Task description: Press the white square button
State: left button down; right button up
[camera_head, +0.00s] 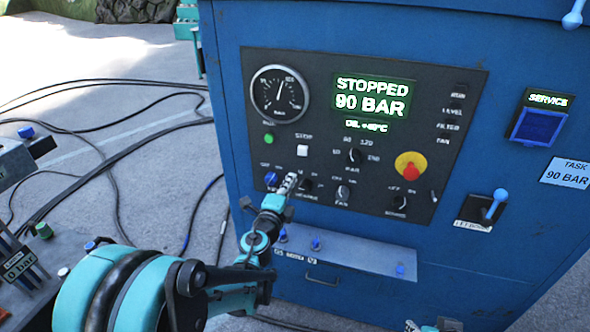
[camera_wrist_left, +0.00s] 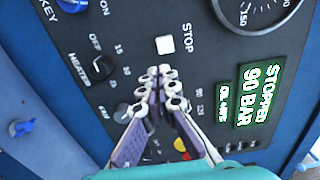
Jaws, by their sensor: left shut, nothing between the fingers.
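The white square button (camera_head: 302,150) sits under the STOP label on the dark control panel (camera_head: 330,70) of the blue cabinet. In the left wrist view the button (camera_wrist_left: 165,44) is fully visible just beyond my fingertips. My left gripper (camera_head: 290,182) is shut and empty, its fingers together. In the head view its tips appear below and slightly left of the button, in front of the knob row. In the left wrist view the tips (camera_wrist_left: 158,73) are apart from the button. A small pale part at the bottom edge may be my right gripper (camera_head: 435,326); its fingers are not clear.
The display (camera_head: 372,98) reads STOPPED 90 BAR. A gauge (camera_head: 279,94), a green lamp (camera_head: 268,139), a blue key knob (camera_head: 271,179), a selector knob (camera_head: 354,156) and a red emergency knob (camera_head: 411,168) surround the button. A ledge (camera_head: 345,250) juts out below the panel. Cables lie on the floor.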

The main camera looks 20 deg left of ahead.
pick_arm(q)
jog(key=shift+s, duration=0.95)
jog(key=s+a+n+g+y, duration=0.45)
jog(key=s+a+n, duration=0.25)
jog(key=s+n, duration=0.5)
jog(key=s+d+f+n+g+h, duration=0.2)
jog(key=s+d+f+n+g, duration=0.1)
jog(key=s, duration=0.4)
jog(key=s+d+f+n+g+h, duration=0.2)
jog(key=s+d+f+n+g, duration=0.1)
jog(key=s+d+f, duration=0.3)
jog(key=shift+s, duration=1.25)
